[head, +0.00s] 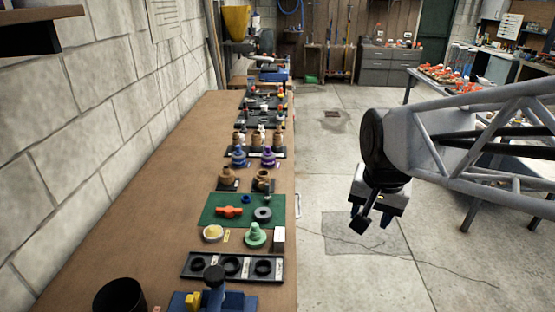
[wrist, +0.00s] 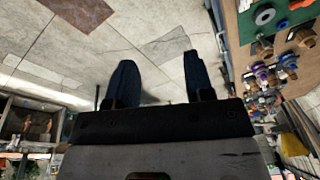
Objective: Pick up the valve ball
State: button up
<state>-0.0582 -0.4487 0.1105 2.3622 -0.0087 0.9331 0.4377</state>
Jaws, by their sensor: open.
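My gripper (head: 371,221) is open and empty, over the floor to the right of the bench. In the wrist view its two dark fingers (wrist: 159,64) stand apart with only concrete floor between them. I cannot tell for certain which part is the valve ball. On the bench, a green mat (head: 211,219) holds an orange handle-like part (head: 229,211), a grey ring-shaped part (head: 263,214) and a small blue part (head: 246,199). The grey ring-shaped part also shows at the top right of the wrist view (wrist: 265,16). My gripper is well apart from all of these.
The wooden bench (head: 135,200) runs along a block wall. Tan valve bodies (head: 228,177) and several trays stand farther back. The floor is open.

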jog(key=w+a+f+m, duration=0.1)
jog(key=w+a+m, duration=0.35)
jog(key=w, duration=0.75)
jog(key=m+g, duration=0.2)
jog(key=m, duration=0.9)
send_near(268, 195)
jog(key=shift+w+a+f, duration=0.15)
jog(key=shift+w+f, duration=0.25)
jog(key=shift+f, duration=1.3)
jog(key=shift+f, duration=2.55)
